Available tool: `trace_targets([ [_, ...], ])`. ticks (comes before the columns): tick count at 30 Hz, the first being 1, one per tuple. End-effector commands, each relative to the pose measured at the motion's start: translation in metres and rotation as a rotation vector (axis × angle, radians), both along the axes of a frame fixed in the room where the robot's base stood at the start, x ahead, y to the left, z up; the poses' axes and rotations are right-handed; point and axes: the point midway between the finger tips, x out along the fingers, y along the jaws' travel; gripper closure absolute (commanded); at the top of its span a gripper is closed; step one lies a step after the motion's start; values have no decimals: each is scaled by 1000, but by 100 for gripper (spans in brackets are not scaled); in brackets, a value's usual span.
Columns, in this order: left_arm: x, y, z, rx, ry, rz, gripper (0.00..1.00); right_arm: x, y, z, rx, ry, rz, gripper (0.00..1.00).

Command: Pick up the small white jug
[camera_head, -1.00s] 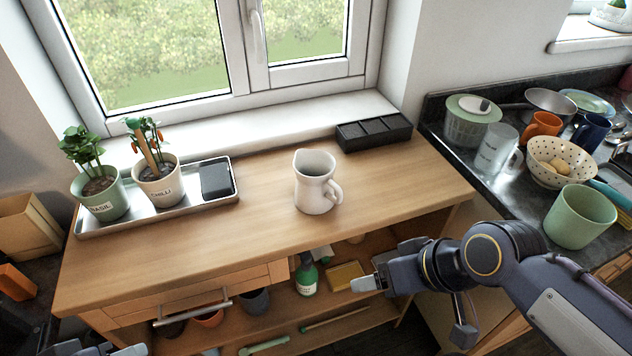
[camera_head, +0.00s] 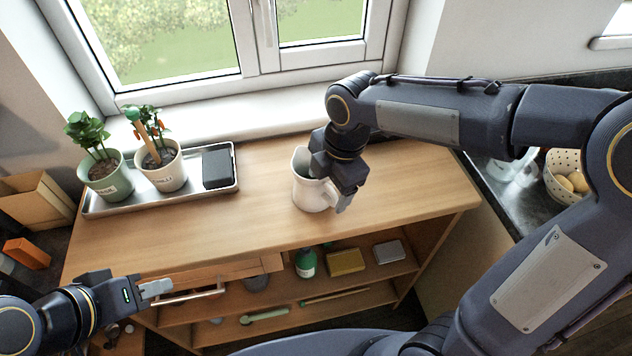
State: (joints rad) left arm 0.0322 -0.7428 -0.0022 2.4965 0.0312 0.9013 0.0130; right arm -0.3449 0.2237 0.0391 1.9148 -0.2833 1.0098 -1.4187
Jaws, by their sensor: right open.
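The small white jug (camera_head: 309,191) stands upright on the wooden worktop (camera_head: 240,217) in front of the window. My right gripper (camera_head: 341,200) points down at the jug's right side, around or beside its handle; it is open. It hides the handle and part of the jug's rim, and I cannot tell whether the fingers touch the jug. My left gripper (camera_head: 155,290) is at the lower left, in front of the drawer and apart from the jug. I cannot see clearly how far apart its fingers are.
A metal tray (camera_head: 120,207) with two potted plants and a dark block stands on the left of the worktop. Below are a drawer handle (camera_head: 190,297) and open shelves with a green bottle (camera_head: 305,263). A spotted colander (camera_head: 556,186) is at the right. The worktop's front middle is clear.

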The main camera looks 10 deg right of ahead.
Motion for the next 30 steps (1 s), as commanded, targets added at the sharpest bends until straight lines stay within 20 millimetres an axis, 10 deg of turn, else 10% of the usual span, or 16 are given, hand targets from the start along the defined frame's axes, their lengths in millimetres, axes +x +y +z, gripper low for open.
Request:
trace_targets([
  [17,0,0,6,0,0,0,64,5,-1,-45,2,0,-3,26],
  [30,0,0,6,0,0,0,64,5,-1,-44,2,-1,-4,82],
])
